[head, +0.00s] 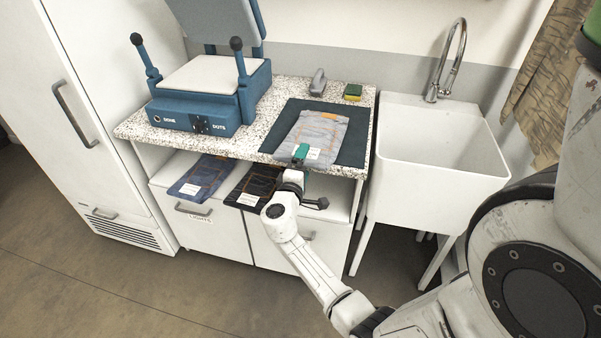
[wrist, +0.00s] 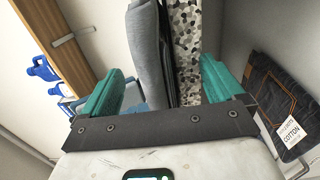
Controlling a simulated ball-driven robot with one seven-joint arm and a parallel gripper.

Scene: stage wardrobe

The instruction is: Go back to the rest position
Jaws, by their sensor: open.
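My gripper (head: 301,154) is at the front edge of the speckled counter, by the near end of the folded grey jeans (head: 316,135). In the wrist view its two teal fingers (wrist: 162,84) are spread apart. The grey jeans (wrist: 148,50), the dark mat and the counter's speckled edge (wrist: 187,45) show between them. I cannot tell whether a finger touches the jeans. The jeans lie on the dark blue mat (head: 356,139) with a white tag near my gripper. My arm reaches up from the bottom of the head view.
A blue press (head: 205,105) stands left on the counter, with a grey tool (head: 318,83) and sponge (head: 352,92) behind the mat. Blue jeans (head: 203,176) and dark jeans (head: 246,184) lie on the shelf below. A white sink (head: 437,150) is right. Floor in front is clear.

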